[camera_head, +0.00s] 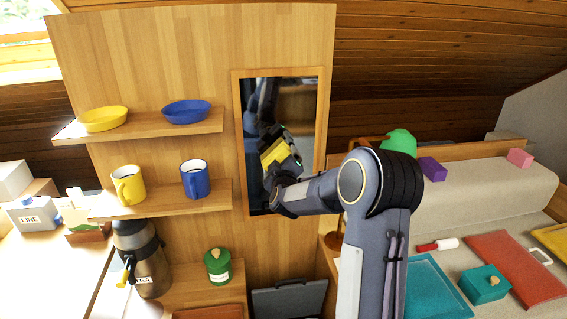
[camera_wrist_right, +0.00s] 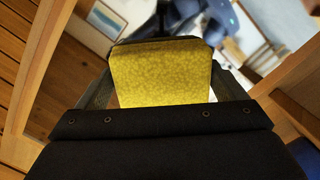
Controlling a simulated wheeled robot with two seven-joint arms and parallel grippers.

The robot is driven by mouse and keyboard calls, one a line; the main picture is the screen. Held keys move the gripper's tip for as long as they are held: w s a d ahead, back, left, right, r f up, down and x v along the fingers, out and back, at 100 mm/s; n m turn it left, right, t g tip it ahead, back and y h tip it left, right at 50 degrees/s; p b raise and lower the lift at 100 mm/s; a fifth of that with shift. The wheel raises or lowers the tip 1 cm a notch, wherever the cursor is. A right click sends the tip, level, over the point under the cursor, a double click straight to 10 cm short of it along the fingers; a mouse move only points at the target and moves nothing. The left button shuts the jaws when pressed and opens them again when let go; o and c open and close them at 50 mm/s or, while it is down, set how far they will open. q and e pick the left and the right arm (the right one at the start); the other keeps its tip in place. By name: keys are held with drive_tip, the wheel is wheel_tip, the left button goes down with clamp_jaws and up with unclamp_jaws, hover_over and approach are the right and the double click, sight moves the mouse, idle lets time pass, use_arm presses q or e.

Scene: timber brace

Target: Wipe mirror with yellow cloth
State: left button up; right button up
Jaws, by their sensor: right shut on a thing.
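The mirror (camera_head: 292,100) is a tall dark panel in a wooden frame on the back wall, in the head view. My right arm reaches up in front of its lower part. My right gripper (camera_wrist_right: 162,88) is shut on the yellow cloth (camera_wrist_right: 160,70), which shows as a thick, mottled pad between the fingers. In the head view yellow also shows in front of the mirror's middle, where my gripper and its reflection are hard to separate. Whether the cloth touches the glass I cannot tell. My left gripper is not in view.
Left of the mirror, an upper shelf (camera_head: 150,127) holds a yellow bowl (camera_head: 103,118) and a blue bowl (camera_head: 187,111). A lower shelf (camera_head: 160,207) holds a yellow mug (camera_head: 129,185) and a blue mug (camera_head: 195,179). A tea flask (camera_head: 143,260) and green jar (camera_head: 217,265) stand below.

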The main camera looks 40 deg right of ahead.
drive_tip(key=shift+r+p, duration=0.7)
drive_tip(key=shift+r, duration=0.25)
drive_tip(key=shift+s, duration=0.15)
drive_tip(key=shift+d+f, duration=0.1)
drive_tip(key=shift+s+d+b, duration=0.4)
drive_tip(key=shift+d+b, duration=0.25)
drive_tip(key=shift+d, duration=0.15)
drive_tip(key=shift+s+d+f+b, duration=0.1)
drive_tip(key=shift+s+d+b, duration=0.2)
drive_tip(key=shift+d+b, duration=0.25)
drive_tip(key=shift+s+d, duration=0.15)
drive_tip(key=shift+d, duration=0.2)
